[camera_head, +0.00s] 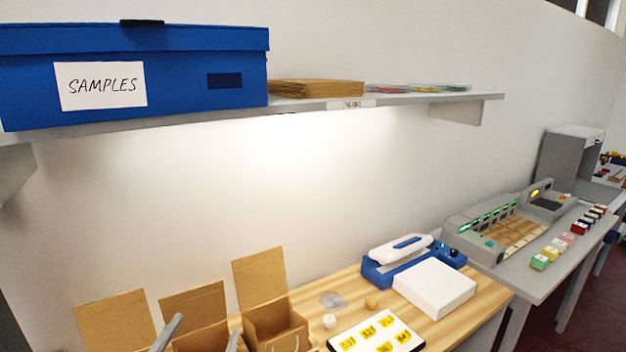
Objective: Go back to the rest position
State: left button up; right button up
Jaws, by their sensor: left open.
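My left gripper (206,327) shows only at the bottom edge, left of centre. Its two grey fingers stand apart in front of the open cardboard boxes, and nothing shows between them. The rest of that arm is cut off by the frame. I cannot tell whether the fingers touch the middle cardboard box (193,302). My right gripper is not in view.
A grey wall shelf (420,99) holds a blue SAMPLES box (190,85). Below, the wooden counter (490,300) carries a card with yellow swatches (360,321), a white box (434,287) and a blue-and-white device (397,262). A grey table (530,285) stands right.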

pick_arm(q)
jog(key=s+f+n+g+h, duration=0.1)
jog(key=s+f+g, duration=1.2)
jog(key=s+f, duration=0.7)
jog(key=s+f+b, duration=0.3)
jog(key=f+b, duration=0.3)
jog(key=f, duration=2.1)
jog(key=s+a+f+g+b, duration=0.2)
jog(key=s+f+b, duration=0.3)
jog(key=s+f, duration=1)
notch_tip(320, 180, down, 3)
jog(key=shift+a+r, duration=0.1)
jog(key=shift+a, duration=0.05)
jog(key=shift+s, duration=0.1)
